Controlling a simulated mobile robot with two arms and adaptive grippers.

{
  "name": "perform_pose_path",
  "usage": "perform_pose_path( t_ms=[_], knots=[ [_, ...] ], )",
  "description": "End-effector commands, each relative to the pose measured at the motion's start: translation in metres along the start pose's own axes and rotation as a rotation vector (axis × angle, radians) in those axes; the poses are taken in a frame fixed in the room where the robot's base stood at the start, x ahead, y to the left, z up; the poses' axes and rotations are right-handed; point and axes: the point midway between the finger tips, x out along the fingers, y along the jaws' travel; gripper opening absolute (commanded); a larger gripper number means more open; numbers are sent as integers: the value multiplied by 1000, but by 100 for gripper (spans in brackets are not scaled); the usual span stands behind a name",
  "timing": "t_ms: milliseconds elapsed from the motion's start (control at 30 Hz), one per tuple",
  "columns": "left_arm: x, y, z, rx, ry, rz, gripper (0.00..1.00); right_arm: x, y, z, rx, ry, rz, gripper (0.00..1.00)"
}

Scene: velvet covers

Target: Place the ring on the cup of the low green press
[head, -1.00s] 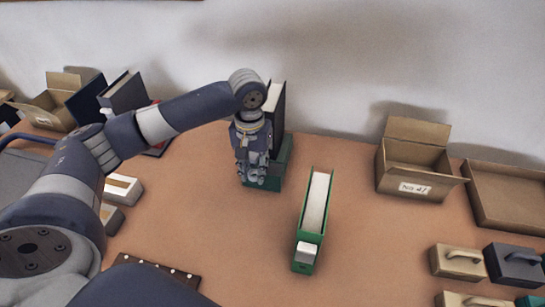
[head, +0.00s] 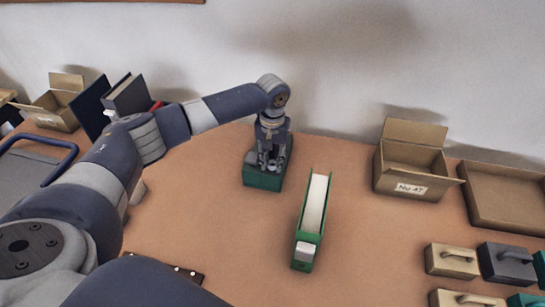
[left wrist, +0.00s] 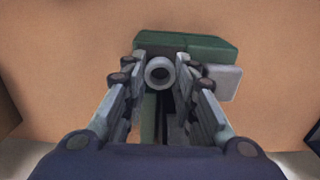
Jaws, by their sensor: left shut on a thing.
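A pale grey ring (left wrist: 160,72) sits between the fingers of my left gripper (head: 268,163), which is shut on it; the gripper also shows in the left wrist view (left wrist: 160,80). Directly below is a low green base (head: 262,180), which looks like the press; it also shows in the left wrist view (left wrist: 205,47). A light grey block (left wrist: 222,82) lies beside the right finger there. The arm and hand hide much of the press. I cannot make out the cup or tell whether the ring touches anything. My right gripper is not in view.
A long green holder (head: 304,253) with a cream strip lies to the right of the press. An open cardboard box (head: 408,180), a shallow tray (head: 505,224) and handled blocks (head: 452,262) are further right. Dark books (head: 92,105) stand at the left.

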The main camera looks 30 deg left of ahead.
Motion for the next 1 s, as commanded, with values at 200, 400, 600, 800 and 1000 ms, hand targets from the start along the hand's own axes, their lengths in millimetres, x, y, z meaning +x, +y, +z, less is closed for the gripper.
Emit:
perform_pose_path(
  t_ms=[200,400,600,800,1000],
  knots=[
    [2,0,0,0,1,1,11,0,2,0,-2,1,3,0],
    [5,0,0,0,1,1,11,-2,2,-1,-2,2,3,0],
    [11,0,0,0,0,1,11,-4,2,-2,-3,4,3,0],
    [13,0,0,0,1,1,35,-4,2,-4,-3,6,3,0],
    [13,0,0,0,1,1,35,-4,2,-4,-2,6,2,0]
  ],
)
